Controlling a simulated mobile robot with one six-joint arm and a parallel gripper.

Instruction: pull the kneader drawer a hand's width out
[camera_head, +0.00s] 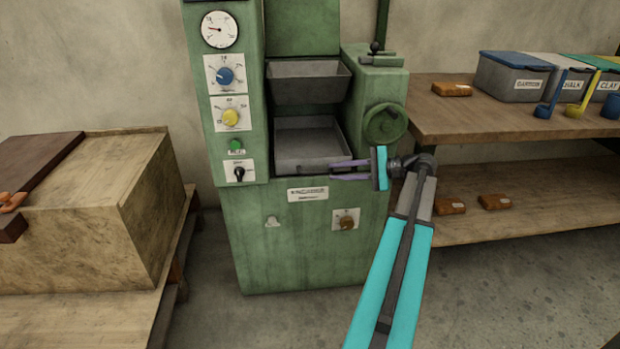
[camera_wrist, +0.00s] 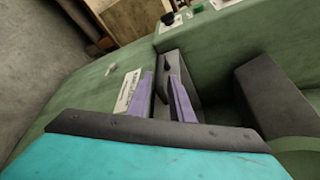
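The green kneader (camera_head: 305,240) stands in the middle of the head view, with a label on its front. Its grey drawer (camera_head: 305,138) is a tray in the front opening, below a second grey hopper. My gripper (camera_head: 333,171) is at the drawer's lower right front edge, coming from the right. Its two purple fingers are apart. In the wrist view my gripper (camera_wrist: 162,80) has one finger on each side of a dark bar (camera_wrist: 161,92) at the drawer's front. I cannot tell whether either finger touches the bar.
A handwheel (camera_head: 385,124) sits on the kneader's right side, just above my gripper. A wooden shelf (camera_head: 440,125) with bins stands to the right. A large clay-coloured block (camera_head: 110,220) on a bench stands at left. The floor before the kneader is clear.

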